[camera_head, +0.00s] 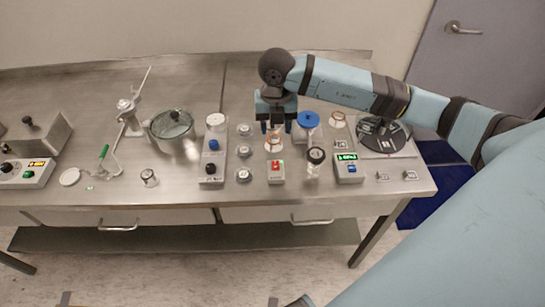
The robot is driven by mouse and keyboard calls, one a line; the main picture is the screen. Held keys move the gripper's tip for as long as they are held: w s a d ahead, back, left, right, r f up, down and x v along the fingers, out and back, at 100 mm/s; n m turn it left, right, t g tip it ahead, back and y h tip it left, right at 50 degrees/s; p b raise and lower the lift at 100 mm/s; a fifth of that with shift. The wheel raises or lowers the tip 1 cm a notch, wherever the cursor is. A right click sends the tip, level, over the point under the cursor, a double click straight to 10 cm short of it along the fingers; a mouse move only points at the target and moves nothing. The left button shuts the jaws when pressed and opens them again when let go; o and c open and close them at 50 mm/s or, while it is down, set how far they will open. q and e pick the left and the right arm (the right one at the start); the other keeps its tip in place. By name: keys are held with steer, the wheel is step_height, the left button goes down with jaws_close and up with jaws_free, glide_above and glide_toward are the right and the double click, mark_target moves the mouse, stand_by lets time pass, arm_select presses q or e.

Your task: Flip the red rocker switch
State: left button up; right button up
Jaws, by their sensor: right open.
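The red rocker switch (275,166) sits on the top of a small light box (277,179) near the front edge of the steel table, right of the middle. My right gripper (276,127) points down behind the box, above a small glass vessel (273,145). Its two fingers are apart and nothing shows between them. The gripper and the switch look apart. The exact height of the fingertips cannot be told. My left gripper is not in this view.
A black-capped jar (315,160) and a blue-capped jar (308,120) stand close on the right. A green-display box (348,168) is farther right. Several small round items (244,152) and a box with knobs (212,165) stand left. Bare table (200,88) lies at the back.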

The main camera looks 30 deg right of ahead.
mark_target(275, 162)
step_height(275, 162, down, 12)
steer(key=shift+f+p, duration=0.1)
steer(key=shift+p, duration=0.3)
jaws_close()
steer(key=t+b, duration=0.1)
steer(key=h+b, duration=0.1)
steer(key=t+b, duration=0.1)
steer(key=shift+s+a+f+t+h, duration=0.2)
steer(key=shift+s+a+t+h, duration=0.05)
steer(key=shift+s+t+h, duration=0.05)
steer(key=shift+r+t+b, duration=0.15)
steer(key=shift+t+b, duration=0.15)
steer(key=shift+b, duration=0.45)
steer(key=shift+s+r+t+h, duration=0.1)
steer(key=shift+r+t+h, duration=0.05)
steer(key=shift+t+h, duration=0.15)
steer(key=shift+r, duration=0.2)
